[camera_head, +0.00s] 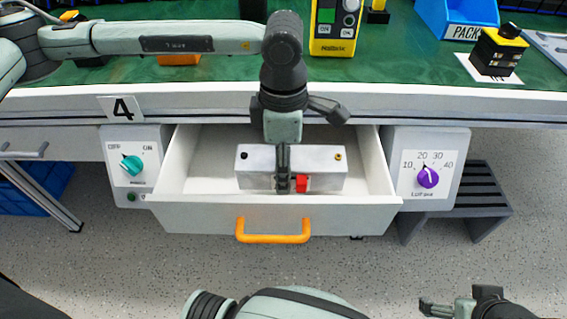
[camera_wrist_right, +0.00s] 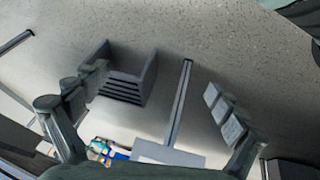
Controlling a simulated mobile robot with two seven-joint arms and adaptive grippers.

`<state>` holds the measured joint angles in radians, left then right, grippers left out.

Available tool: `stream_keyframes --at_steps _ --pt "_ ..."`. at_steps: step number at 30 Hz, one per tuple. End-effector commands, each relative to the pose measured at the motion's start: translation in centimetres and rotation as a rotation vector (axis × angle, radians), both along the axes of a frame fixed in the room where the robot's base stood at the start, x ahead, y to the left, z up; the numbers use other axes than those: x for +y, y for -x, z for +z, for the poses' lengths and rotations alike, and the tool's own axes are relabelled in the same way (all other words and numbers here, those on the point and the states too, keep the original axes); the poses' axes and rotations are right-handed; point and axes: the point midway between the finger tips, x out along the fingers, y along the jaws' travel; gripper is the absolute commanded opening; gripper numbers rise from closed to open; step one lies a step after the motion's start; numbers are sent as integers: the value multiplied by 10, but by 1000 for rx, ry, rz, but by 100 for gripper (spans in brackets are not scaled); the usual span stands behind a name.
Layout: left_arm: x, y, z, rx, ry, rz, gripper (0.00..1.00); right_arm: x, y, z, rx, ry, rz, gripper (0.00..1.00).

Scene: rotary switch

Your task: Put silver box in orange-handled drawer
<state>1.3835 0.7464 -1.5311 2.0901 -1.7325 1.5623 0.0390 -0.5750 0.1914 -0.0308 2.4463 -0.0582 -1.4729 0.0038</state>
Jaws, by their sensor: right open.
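The silver box (camera_head: 325,165), with a red button and small knobs on it, appears inside the open drawer (camera_head: 372,168), which has an orange handle (camera_head: 273,238). Whether the box rests on the drawer floor or hangs just above it is unclear. My left gripper (camera_head: 284,184) points down at the middle of the box, its fingers seen edge-on against the front side. Its grip on the box cannot be made out. My right gripper (camera_head: 448,308) is at the lower right, away from the drawer; in the right wrist view it is open and empty (camera_wrist_right: 158,95).
A teal-knob switch panel (camera_head: 138,165) flanks the drawer on the left, a purple-knob panel (camera_head: 428,165) on the right. A dark slatted step (camera_head: 482,190) stands on the floor at right. The green bench top (camera_head: 400,60) holds a yellow device (camera_head: 335,28) and a blue bin (camera_head: 455,18).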

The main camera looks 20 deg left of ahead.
Motion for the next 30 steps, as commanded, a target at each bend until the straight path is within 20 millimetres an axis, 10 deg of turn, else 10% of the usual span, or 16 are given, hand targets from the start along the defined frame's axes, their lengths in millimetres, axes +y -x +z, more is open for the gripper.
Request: stream_keyframes --at_steps 30 --pt "0 0 -5 -1 1 0 9 18 -22 12 -116 -32 41 97"
